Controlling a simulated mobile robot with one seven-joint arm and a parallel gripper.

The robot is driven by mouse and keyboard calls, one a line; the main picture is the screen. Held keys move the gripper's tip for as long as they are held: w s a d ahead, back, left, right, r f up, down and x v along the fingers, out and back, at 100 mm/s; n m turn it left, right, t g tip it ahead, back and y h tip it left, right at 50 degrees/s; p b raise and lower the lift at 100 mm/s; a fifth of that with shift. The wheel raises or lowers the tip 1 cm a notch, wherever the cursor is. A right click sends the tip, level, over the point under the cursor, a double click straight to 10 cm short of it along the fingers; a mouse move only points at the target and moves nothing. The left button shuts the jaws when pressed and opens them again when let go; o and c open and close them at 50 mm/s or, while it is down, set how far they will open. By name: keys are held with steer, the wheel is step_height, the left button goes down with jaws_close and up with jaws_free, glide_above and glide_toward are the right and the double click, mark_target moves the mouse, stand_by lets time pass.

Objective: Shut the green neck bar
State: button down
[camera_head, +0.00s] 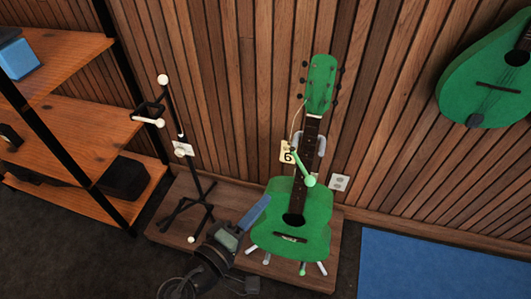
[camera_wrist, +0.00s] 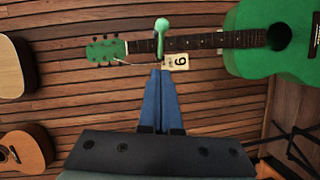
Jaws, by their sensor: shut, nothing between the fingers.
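The green neck bar (camera_head: 302,168) is a short light-green rod with a rounded tip, at the neck of a green guitar (camera_head: 296,222) on a stand. In the head view it runs from the neck's left side across the front of the neck; I cannot tell how far it stands out. In the wrist view the bar (camera_wrist: 160,40) is upright in the picture, across the neck, just above my fingertips.
A black stand (camera_head: 183,160) with an open-looking side arm stands empty on the left of the low wooden platform (camera_head: 340,225). A number tag (camera_head: 286,152) hangs by the neck. Wooden shelves (camera_head: 75,105) are at left, a green instrument (camera_head: 487,85) hangs at right, and a blue mat (camera_head: 420,270) lies below it.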

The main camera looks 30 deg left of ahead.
glide_toward(305, 175)
steer(key=w+a, duration=0.2)
steer(key=a, duration=0.1)
steer(key=w+d, duration=0.3)
steer(key=shift+d+f, duration=0.1)
steer(key=shift+f, duration=0.3)
steer(key=shift+w, duration=0.1)
